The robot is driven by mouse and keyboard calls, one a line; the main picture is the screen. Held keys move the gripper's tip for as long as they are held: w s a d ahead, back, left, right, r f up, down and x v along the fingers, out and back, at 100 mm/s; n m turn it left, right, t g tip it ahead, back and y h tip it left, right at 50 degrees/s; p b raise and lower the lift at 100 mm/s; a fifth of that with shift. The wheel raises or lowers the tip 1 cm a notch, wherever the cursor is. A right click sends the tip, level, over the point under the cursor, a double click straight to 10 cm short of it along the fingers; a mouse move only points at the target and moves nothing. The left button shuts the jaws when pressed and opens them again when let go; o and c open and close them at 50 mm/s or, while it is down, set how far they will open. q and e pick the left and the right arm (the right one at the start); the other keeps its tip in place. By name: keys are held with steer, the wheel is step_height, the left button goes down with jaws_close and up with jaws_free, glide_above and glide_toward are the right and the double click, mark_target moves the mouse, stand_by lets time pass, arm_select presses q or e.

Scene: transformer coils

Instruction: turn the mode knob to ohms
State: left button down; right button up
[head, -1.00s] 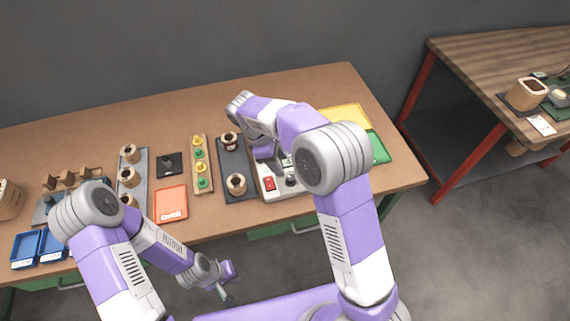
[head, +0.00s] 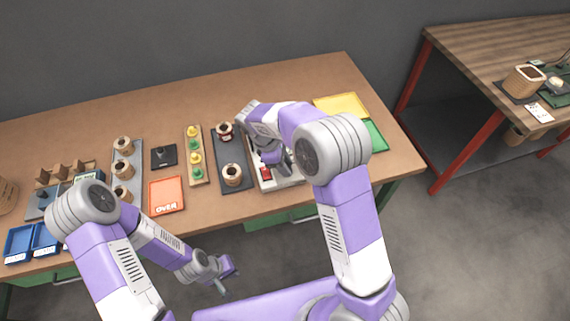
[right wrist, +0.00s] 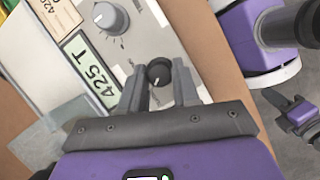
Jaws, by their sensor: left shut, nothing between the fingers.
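The white-and-grey tester (head: 286,184) stands at the right part of the bench, largely hidden by my right arm in the head view. The right wrist view shows its panel with a display (right wrist: 92,72) reading "425 T". A large grey knob (right wrist: 106,17) has a white pointer line and small marks around it. A smaller black knob (right wrist: 159,70) has a white line. I cannot read which knob is labelled for mode. My right gripper (right wrist: 160,84) is open, its fingers on either side of the black knob; contact is unclear. My left gripper (head: 224,284) is shut and empty, in front of the bench.
Left of the tester are a dark tray (head: 229,150) with wound coils, a strip of yellow and green pegs (head: 204,181) and an orange "OVER" tray (head: 167,194). Yellow (head: 342,103) and green (head: 376,136) trays lie to the right. The back of the bench is clear.

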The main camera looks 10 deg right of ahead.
jaws_close()
steer(key=shift+r+m+g+p, duration=0.15)
steer(key=shift+m+g+p, duration=0.15)
steer(key=shift+m+p, duration=0.5)
steer(key=shift+w+m+g+y+p, duration=0.1)
steer(key=shift+m+g+y+p, duration=0.25)
steer(key=shift+m+p, duration=0.85)
steer(key=m+g+y+p, duration=0.1)
steer(key=m+p, duration=0.1)
steer(key=m, duration=0.1)
steer(key=shift+w+d, duration=0.1)
steer(key=shift+d, duration=0.05)
steer(key=shift+m+g+y+p, duration=0.25)
steer(key=shift+m+y+p, duration=0.65)
steer(key=shift+m, duration=1.5)
